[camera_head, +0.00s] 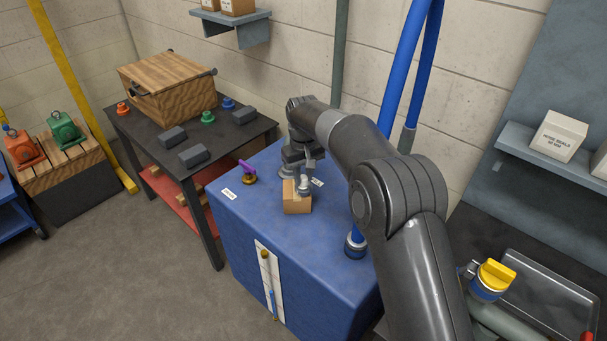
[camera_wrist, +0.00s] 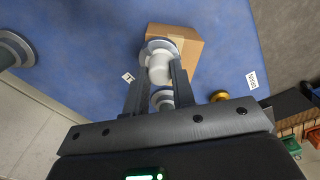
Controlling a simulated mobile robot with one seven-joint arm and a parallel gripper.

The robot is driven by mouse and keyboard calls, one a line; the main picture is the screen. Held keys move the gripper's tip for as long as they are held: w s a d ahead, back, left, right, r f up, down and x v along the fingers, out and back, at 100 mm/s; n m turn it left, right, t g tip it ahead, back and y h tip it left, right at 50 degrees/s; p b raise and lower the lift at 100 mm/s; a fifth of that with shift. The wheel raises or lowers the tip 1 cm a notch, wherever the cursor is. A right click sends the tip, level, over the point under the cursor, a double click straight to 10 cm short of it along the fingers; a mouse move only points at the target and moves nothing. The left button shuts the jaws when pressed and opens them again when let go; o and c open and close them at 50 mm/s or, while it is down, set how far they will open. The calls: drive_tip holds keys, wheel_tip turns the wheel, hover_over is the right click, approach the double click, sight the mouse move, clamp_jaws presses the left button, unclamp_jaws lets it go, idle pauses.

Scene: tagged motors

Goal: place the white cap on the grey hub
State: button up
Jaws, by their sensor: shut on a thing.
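My gripper (camera_head: 304,182) is shut on the white cap (camera_wrist: 160,68), which sits between its two fingertips (camera_wrist: 158,76) in the wrist view. In the head view the cap (camera_head: 303,187) is a small pale shape at the cardboard box. Whether it touches the box or hangs just above it, I cannot tell. The grey hub (camera_head: 286,171) stands on the blue cabinet top behind the box, partly hidden by my gripper. In the wrist view the hub (camera_wrist: 161,99) shows between my fingers, partly covered by the gripper body.
The cardboard box (camera_head: 297,204) stands on the blue cabinet (camera_head: 240,220). A brass valve with a purple handle (camera_head: 247,170) is left of the hub. The cabinet's front left top is clear.

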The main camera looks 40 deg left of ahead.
sight(303, 177)
drive_tip(key=shift+f, duration=0.1)
drive_tip(key=o, duration=1)
drive_tip(key=shift+c, duration=0.2)
